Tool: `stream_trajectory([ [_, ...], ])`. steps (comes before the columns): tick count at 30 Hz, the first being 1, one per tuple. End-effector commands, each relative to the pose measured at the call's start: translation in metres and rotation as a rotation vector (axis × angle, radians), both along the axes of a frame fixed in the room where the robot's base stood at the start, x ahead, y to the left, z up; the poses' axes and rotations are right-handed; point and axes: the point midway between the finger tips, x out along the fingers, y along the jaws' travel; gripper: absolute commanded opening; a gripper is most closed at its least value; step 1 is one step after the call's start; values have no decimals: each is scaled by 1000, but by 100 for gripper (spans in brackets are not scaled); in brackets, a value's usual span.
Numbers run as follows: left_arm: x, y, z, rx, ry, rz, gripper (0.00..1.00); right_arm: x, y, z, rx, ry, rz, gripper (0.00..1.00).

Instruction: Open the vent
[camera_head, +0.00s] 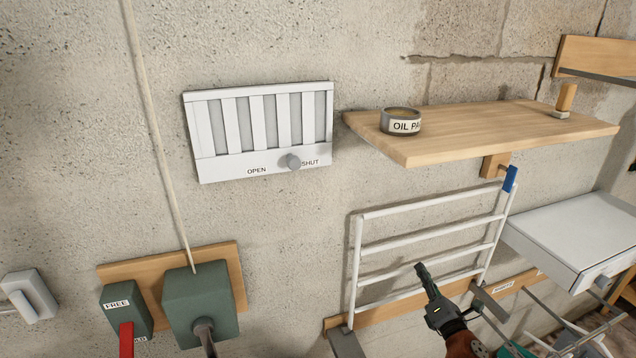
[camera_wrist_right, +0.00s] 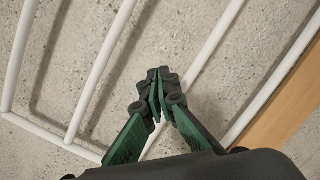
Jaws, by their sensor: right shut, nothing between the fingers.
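The vent (camera_head: 262,130) is a white slatted panel on the block wall in the upper middle of the head view. Its lower strip carries the words OPEN and SHUT. A round grey knob (camera_head: 290,161) on that strip sits to the right, beside the word SHUT. Grey shows between the white slats. My right gripper (camera_head: 420,268) is below and to the right of the vent, in front of the white rail rack, well apart from the knob. In the wrist view its fingers (camera_wrist_right: 158,80) are together and empty. My left gripper is out of view.
The white rail rack (camera_head: 430,221) is on the wall around my right gripper. A wooden shelf (camera_head: 490,125) holding a tin (camera_head: 401,121) juts out right of the vent. Green boxes (camera_head: 197,300) with a red lever (camera_head: 126,338) are lower left. The wall below the vent is bare.

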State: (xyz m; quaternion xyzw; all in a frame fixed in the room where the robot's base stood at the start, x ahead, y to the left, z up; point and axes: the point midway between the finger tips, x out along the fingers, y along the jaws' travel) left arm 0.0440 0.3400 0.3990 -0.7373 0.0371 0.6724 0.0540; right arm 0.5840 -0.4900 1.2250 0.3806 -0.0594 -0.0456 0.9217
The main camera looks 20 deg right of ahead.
Motion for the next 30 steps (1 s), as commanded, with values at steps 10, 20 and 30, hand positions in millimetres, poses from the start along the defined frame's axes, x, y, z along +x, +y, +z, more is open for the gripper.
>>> stream_trajectory([
  [10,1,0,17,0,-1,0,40,-49,175,283,-1413,-551,167,0],
  [20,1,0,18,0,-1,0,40,-71,221,309,-1840,-712,145,0],
  [30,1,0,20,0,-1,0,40,-68,222,311,-1832,-710,144,0],
])
